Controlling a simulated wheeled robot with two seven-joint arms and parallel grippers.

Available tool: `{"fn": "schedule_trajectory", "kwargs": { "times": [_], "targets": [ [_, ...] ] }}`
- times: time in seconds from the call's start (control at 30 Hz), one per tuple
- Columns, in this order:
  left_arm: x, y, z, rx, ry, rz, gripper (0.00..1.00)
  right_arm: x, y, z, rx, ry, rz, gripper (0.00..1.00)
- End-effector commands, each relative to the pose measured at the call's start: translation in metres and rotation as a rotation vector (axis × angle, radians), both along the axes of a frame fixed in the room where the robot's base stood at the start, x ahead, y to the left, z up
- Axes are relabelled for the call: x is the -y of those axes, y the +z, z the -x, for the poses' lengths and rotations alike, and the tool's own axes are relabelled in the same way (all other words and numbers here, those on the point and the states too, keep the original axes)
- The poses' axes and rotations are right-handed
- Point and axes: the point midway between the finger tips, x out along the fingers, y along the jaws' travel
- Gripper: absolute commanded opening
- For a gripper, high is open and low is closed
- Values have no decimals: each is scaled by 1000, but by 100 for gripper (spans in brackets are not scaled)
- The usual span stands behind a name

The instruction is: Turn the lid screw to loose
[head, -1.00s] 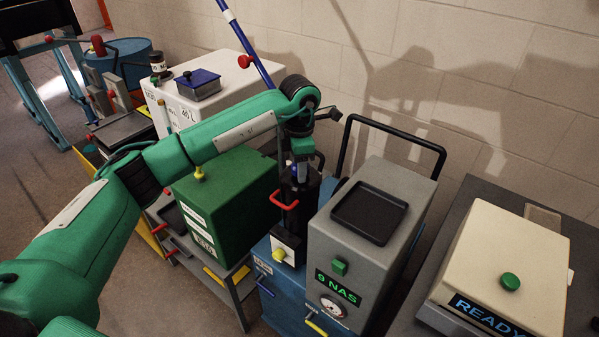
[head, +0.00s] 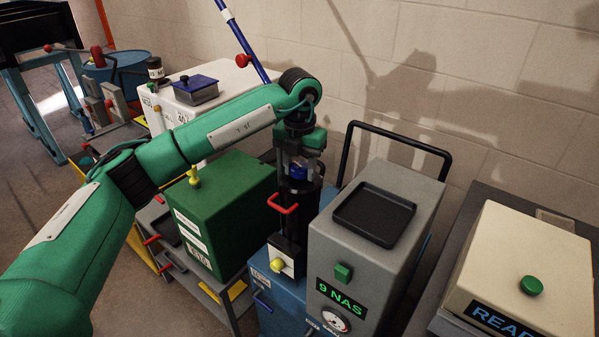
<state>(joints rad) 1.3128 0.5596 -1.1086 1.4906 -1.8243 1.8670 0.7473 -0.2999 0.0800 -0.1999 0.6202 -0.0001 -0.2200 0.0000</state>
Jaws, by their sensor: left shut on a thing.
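A black cylindrical housing (head: 294,206) stands upright between the green box and the grey unit, with a red handle (head: 283,208) on its side and a yellow knob (head: 277,265) low on its front. A blue screw (head: 299,173) sits on top of its lid. My left gripper (head: 298,170) points straight down over the housing, its fingers on both sides of the blue screw and shut on it. The fingers partly hide the screw. How far it is turned cannot be told. My right gripper is out of view.
A grey unit (head: 335,245) reading "9 NAS", with a black tray (head: 374,216) on top, stands close on the right. A green box (head: 226,213) stands close on the left. A black hoop handle (head: 400,137) rises behind. A cream box (head: 525,262) with a green button is far right.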

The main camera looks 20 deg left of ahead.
Motion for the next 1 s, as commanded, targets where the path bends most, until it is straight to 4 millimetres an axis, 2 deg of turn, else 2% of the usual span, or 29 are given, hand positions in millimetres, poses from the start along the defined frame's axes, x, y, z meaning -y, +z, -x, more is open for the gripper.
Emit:
{"fn": "schedule_trajectory", "kwargs": {
  "times": [0.27, 0.6, 1.0],
  "targets": [
    [1, -1, -1, 3, 262, 1, 20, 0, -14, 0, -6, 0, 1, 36],
    [1, 0, -1, 4, 542, 1, 20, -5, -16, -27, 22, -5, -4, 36],
    [1, 1, -1, 3, 713, 1, 20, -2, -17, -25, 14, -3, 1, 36]
  ]
}}
